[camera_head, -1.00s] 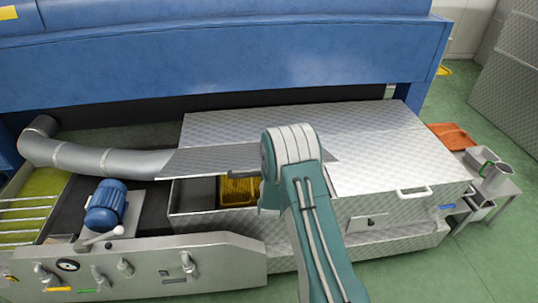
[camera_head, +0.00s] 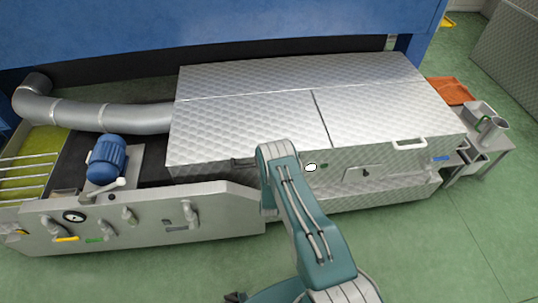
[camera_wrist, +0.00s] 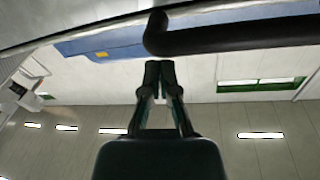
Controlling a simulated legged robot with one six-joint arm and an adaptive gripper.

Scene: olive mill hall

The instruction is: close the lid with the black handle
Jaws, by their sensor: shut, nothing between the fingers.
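The left lid (camera_head: 240,120) of the patterned steel housing lies flat, level with the right lid beside it, and no opening shows. Its black handle (camera_head: 242,162) is at the front edge, partly hidden by my arm in the head view. In the wrist view the black handle (camera_wrist: 235,38) crosses the top right as a thick bar. My gripper (camera_wrist: 160,68) is shut and empty, its fingertips just below the handle's bent end in the picture; I cannot tell whether they touch. In the head view my gripper is hidden behind my arm.
The right lid (camera_head: 385,105) has a white handle (camera_head: 410,144). A blue motor (camera_head: 107,158) and a control panel (camera_head: 140,222) stand left, below a grey duct (camera_head: 110,116). Green floor in front is clear.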

